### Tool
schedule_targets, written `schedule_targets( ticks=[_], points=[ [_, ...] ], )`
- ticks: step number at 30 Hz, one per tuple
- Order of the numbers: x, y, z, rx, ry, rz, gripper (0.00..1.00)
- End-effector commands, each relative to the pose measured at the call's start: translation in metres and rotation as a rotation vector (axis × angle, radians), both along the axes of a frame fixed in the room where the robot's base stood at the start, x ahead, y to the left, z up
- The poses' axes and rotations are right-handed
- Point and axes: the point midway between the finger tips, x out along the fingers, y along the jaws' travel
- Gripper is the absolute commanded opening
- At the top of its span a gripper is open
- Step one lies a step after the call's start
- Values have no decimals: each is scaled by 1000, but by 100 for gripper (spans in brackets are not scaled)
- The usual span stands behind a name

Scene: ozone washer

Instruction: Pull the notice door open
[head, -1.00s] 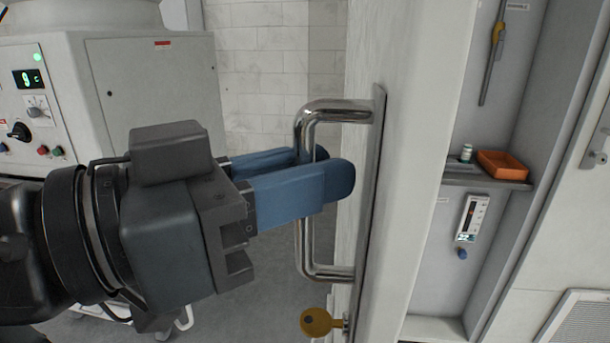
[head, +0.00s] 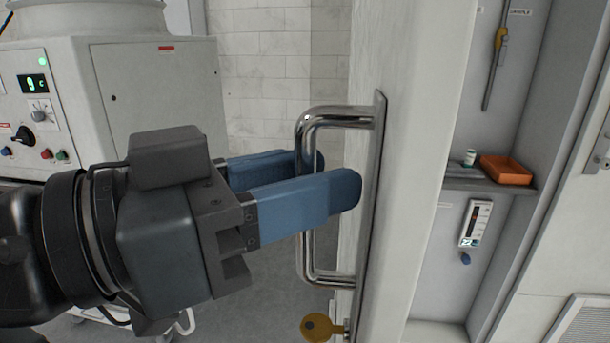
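The white notice door (head: 407,160) stands open, seen nearly edge-on. A shiny metal pull handle (head: 340,117) is fixed to it by a long metal plate. My gripper (head: 340,176) reaches in from the left, with its two blue fingers on either side of the handle's upright bar. The near finger hides the middle of the bar, and the far finger is partly behind it. The fingers are spread apart, with a gap visible between them. A brass key (head: 318,327) sits in the lock below the handle.
Right of the door, the cabinet's interior shows a shelf (head: 460,184) with an orange tray (head: 507,170) and a small bottle (head: 469,157). A white gauge (head: 475,223) hangs below. A white machine (head: 160,85) with a control panel stands at left.

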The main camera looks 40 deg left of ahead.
Motion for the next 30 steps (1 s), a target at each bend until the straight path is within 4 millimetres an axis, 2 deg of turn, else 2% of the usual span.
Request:
schedule_targets(
  ticks=[9,15,30],
  points=[
    [-44,17,-1,1,-1,4,36],
    [-66,24,0,0,-1,2,36],
    [-71,26,0,0,-1,1,36]
  ],
)
